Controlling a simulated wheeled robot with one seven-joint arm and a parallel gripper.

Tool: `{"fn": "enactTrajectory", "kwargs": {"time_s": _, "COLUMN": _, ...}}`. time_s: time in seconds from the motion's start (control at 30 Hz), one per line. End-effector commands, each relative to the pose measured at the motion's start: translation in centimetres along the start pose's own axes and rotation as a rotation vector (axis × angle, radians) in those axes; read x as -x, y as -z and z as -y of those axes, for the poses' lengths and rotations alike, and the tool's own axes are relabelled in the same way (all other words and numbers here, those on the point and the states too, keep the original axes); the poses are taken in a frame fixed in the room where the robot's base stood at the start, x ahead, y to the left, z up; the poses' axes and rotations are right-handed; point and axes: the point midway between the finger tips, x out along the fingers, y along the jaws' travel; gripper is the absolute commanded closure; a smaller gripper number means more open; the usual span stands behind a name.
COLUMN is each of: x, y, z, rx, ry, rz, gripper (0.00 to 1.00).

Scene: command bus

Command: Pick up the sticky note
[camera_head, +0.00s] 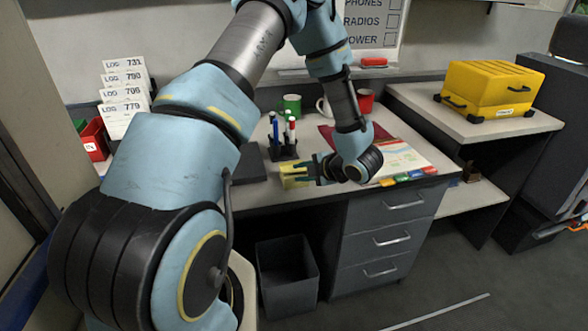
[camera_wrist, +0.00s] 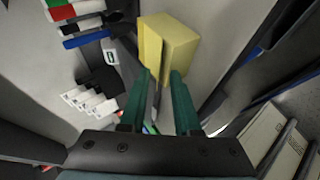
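The sticky note pad (camera_head: 293,176) is a small yellow block near the desk's front edge, left of my gripper. In the wrist view the yellow pad (camera_wrist: 168,42) lies just beyond and partly behind the fingertips. My gripper (camera_head: 308,170) points left at the pad, close above the desk. In the wrist view the two green fingers (camera_wrist: 160,76) stand apart with a gap between them. Their tips overlap the pad's near end in the picture; I cannot tell whether they touch it.
A black pen holder (camera_head: 283,151) with markers stands behind the pad. A green mug (camera_head: 291,104), a red cup (camera_head: 365,101) and papers (camera_head: 405,160) are on the desk (camera_head: 255,198). A dark bin (camera_head: 287,277) stands below. A yellow case (camera_head: 490,88) sits on the right-hand table.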

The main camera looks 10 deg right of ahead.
Motion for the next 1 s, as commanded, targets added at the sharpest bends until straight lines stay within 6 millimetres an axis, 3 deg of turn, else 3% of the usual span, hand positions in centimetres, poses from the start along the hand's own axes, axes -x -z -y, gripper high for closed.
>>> {"fn": "enactTrajectory", "kwargs": {"time_s": 0.03, "x": 0.01, "y": 0.00, "z": -0.02, "rx": 0.000, "ry": 0.000, "rz": 0.000, "gripper": 0.77}}
{"fn": "enactTrajectory", "kwargs": {"time_s": 0.23, "x": 0.02, "y": 0.00, "z": -0.03, "rx": 0.000, "ry": 0.000, "rz": 0.000, "gripper": 0.99}}
{"fn": "enactTrajectory", "kwargs": {"time_s": 1.0, "x": 0.03, "y": 0.00, "z": 0.08, "rx": -0.001, "ry": 0.002, "rz": 0.000, "gripper": 1.00}}
